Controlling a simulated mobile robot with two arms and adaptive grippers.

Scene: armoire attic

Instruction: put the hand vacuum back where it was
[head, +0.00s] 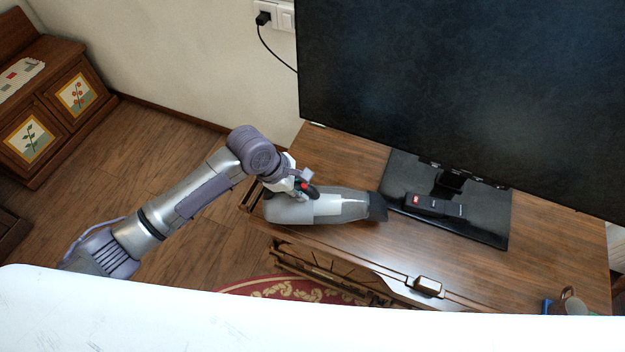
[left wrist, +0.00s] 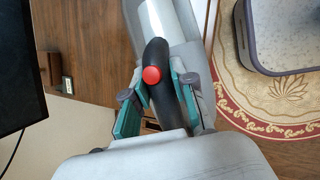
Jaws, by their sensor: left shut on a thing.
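The hand vacuum (head: 340,206) is grey with a white middle, a dark nozzle and a black handle with a red button. In the head view it lies lengthwise over the left part of the wooden TV stand, nozzle toward the right; I cannot tell whether it touches the top. My left gripper (head: 303,186) is shut on its handle from above. In the left wrist view the vacuum (left wrist: 165,22) shows close, with the green-padded fingers of the left gripper (left wrist: 155,104) on both sides of the black handle. My right gripper is not in view.
The TV stand (head: 545,245) holds a large television (head: 450,80) on a black base (head: 470,222), with a dark remote (head: 435,206) on it. A mug (head: 572,303) stands at the right front. A red patterned rug (head: 290,289) lies on the floor in front.

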